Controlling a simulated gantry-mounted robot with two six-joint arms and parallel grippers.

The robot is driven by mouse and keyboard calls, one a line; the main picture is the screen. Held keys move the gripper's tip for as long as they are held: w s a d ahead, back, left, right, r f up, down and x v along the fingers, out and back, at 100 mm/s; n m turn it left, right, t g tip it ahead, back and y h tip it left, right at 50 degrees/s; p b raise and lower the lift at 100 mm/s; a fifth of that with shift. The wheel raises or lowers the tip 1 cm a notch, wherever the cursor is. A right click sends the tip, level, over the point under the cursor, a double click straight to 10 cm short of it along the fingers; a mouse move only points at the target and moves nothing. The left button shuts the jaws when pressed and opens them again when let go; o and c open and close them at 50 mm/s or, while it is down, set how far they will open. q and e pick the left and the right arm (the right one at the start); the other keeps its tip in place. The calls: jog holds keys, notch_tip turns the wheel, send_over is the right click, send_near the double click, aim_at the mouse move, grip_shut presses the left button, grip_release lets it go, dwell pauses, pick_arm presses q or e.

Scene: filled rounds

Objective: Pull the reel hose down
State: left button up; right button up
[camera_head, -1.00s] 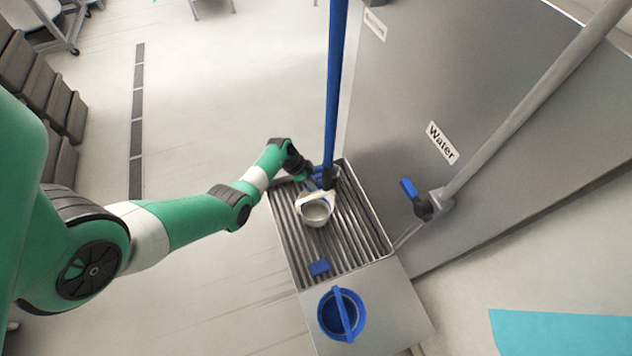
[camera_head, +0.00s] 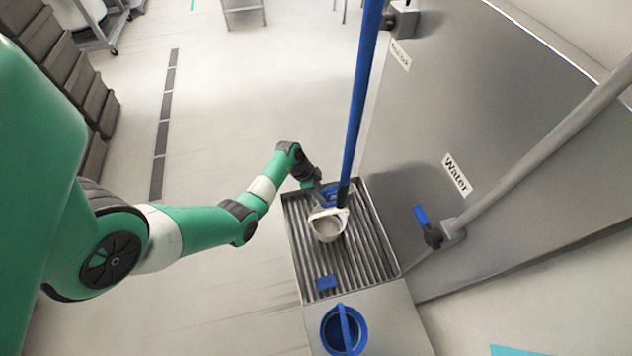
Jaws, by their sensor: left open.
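The blue reel hose (camera_head: 363,95) comes down from the top edge of the view, taut and slightly tilted. Its dark lower end (camera_head: 343,193) is over the metal grate. My left gripper (camera_head: 328,192) is open beside this lower end, on its left. Its fingers are small and partly hidden, so I cannot tell whether they touch the hose. A white jug-like container (camera_head: 327,228) is just below the hose end, over the grate. My right gripper is not in view.
The slatted grate (camera_head: 365,245) holds a small blue block (camera_head: 326,283). A blue bucket (camera_head: 344,330) stands in front. A grey panel (camera_head: 430,110) with a "Water" label, a blue-handled valve (camera_head: 427,228) and a slanted pipe (camera_head: 545,145) bound the right. Open floor lies left.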

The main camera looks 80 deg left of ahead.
pick_arm(q)
jog(key=v, duration=0.4)
jog(key=shift+r+p, duration=0.2)
jog(key=shift+p, duration=0.2)
